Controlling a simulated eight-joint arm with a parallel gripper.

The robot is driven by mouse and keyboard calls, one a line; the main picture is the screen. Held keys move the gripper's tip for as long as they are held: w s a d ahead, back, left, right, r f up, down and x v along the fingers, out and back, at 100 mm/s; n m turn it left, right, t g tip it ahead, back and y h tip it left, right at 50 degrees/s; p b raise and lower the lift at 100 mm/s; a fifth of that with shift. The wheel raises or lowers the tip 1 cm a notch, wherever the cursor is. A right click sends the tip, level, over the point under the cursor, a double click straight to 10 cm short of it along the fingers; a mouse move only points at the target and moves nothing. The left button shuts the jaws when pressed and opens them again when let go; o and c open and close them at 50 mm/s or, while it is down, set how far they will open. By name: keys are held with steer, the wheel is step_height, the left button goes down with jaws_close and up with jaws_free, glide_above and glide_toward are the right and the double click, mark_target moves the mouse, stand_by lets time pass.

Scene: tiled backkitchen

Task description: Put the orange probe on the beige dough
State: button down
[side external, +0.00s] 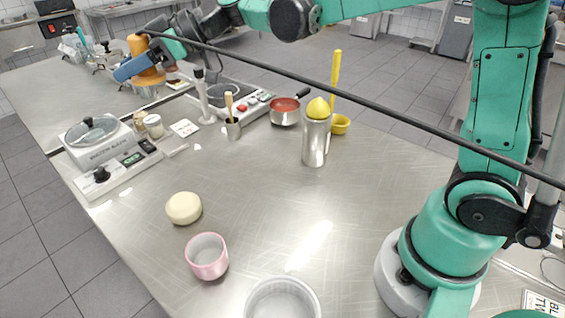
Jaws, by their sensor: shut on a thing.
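My gripper (148,62) is at the upper left, at the end of my outstretched arm, over the far left part of the steel counter. It is shut on the orange probe (139,44), whose orange body shows above and beside the blue finger. The finger and wrist hide part of it. The beige dough (184,208) is a pale, rounded lump on the counter at the lower left. It is well apart from the gripper, nearer the camera, and its top is bare.
A pink cup (207,268) and a grey bowl (283,300) stand near the dough. A hotplate scale (98,140) is left. The counter's middle is clear.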

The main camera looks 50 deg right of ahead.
steer(key=s+a+r+n+g+y, duration=0.2)
steer(key=s+a+n+g, duration=0.1)
steer(key=s+n+g, duration=0.15)
glide_above(172, 204)
step_height(172, 204, down, 19)
steer(key=shift+f, duration=0.15)
steer(key=shift+f, duration=0.1)
steer(key=c, duration=0.5)
jaws_free()
